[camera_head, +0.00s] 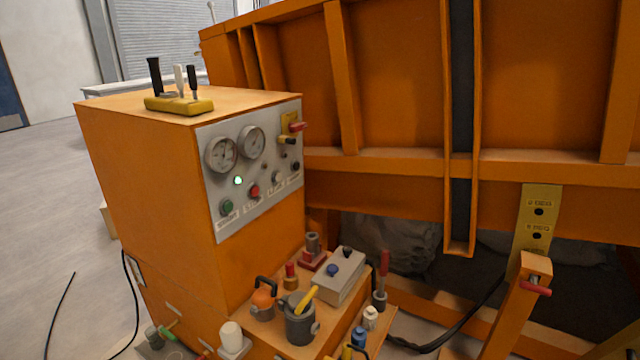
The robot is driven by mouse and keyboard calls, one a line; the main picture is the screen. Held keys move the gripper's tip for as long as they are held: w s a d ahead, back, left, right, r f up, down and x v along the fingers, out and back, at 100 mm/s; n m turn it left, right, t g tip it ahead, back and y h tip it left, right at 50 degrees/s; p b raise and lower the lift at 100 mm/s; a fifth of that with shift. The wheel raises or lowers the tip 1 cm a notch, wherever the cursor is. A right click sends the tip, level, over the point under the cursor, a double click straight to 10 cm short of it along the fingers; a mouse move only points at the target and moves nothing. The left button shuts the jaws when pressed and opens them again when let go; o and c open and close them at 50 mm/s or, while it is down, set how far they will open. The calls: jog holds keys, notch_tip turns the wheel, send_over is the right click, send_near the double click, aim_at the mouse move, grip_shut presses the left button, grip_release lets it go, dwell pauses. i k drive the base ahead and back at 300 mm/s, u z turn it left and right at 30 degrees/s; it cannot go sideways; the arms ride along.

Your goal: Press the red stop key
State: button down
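The red stop key (254,191) is a small round red button on the grey control panel (240,228), which is on the face of an orange cabinet (150,170). It sits right of and a little above a green key (227,208). A label lies under it, too small to read. A small green lamp (238,181) above the keys is lit. Nothing touches or covers the red key. My gripper is not in view.
Two gauges (222,154) sit above the keys, and a red-handled lever (297,127) sticks out at the panel's upper right. Below, a shelf carries a dark pot (299,318), a grey box (339,276) and several small items. The orange sandbed (400,90) stands behind.

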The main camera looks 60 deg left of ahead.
aim_at(254, 191)
jog(key=u, duration=0.15)
jog(key=k, duration=1.1)
jog(key=u, duration=1.5)
jog(key=i, duration=1)
jog(key=z, duration=0.05)
